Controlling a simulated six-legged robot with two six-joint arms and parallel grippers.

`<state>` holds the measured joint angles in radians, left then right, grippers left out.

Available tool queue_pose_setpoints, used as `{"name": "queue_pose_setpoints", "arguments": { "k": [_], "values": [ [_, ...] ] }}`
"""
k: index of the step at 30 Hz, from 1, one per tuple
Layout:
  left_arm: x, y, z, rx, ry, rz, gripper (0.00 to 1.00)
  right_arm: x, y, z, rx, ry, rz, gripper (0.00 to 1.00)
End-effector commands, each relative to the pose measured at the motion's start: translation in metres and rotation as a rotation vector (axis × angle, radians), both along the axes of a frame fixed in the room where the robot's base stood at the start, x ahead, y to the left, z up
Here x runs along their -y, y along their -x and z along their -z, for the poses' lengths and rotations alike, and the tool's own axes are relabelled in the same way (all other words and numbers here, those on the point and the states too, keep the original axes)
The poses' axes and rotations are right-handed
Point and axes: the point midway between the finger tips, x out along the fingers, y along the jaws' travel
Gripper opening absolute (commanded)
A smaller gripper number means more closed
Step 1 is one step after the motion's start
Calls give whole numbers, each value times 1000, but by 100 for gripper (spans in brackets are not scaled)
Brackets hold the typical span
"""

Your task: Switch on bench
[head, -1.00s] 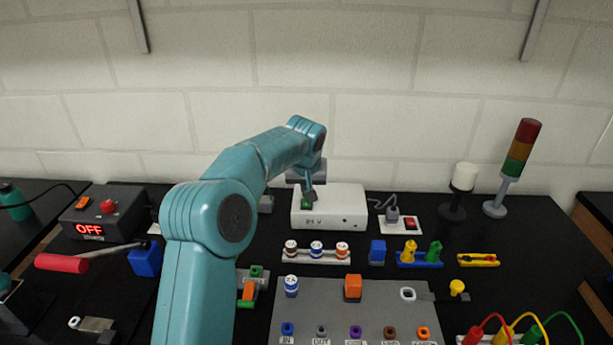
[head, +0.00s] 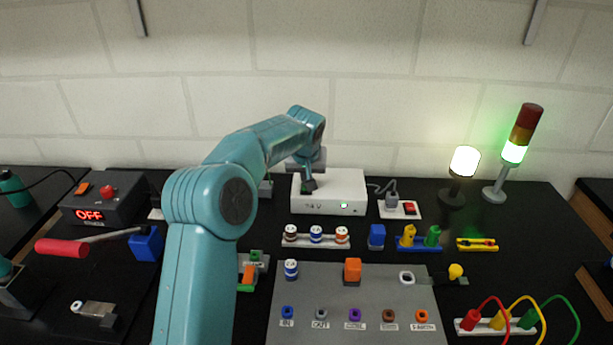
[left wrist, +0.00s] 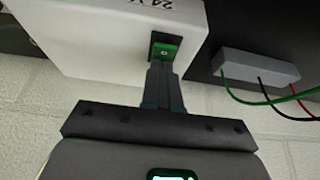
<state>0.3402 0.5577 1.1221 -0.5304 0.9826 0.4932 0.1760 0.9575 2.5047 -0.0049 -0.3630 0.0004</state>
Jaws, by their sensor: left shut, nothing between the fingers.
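The white 24 V supply box (head: 335,188) stands at the back of the bench with a small green light lit on its front. My left gripper (head: 309,186) is shut and empty at the box's left part. In the left wrist view its fingertips (left wrist: 163,68) are at the green rocker switch (left wrist: 163,50) on the white box (left wrist: 110,35); I cannot tell whether they touch it. The signal tower (head: 518,145) glows green at its lowest segment. The white lamp (head: 464,161) is lit.
A power strip with a red switch (head: 410,208) and a grey plug sits right of the box. A dark unit reading OFF (head: 100,207) and a red-handled lever (head: 62,248) are at left. A grey panel (head: 345,295) with several sockets lies in front. Red, yellow and green cables (head: 520,315) are at right.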

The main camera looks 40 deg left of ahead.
Motion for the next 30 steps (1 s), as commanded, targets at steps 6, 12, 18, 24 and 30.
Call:
{"name": "queue_pose_setpoints", "arguments": {
  "k": [6, 12, 18, 24, 30],
  "values": [
    [7, 8, 8, -13, 6, 1, 0, 0, 0, 14, 0, 0, 0, 70],
    [12, 13, 8, -18, 9, 0, 0, 0, 0, 19, 0, 0, 0, 70],
    [12, 13, 8, -20, 10, 1, 0, 0, 0, 18, 0, 0, 0, 70],
    [11, 16, -7, -17, 9, 2, 0, 0, 0, 7, 0, 0, 0, 70],
    [13, 24, -49, -1, 1, 2, 0, 0, 0, -10, 1, 0, 0, 70]
  ]
}}
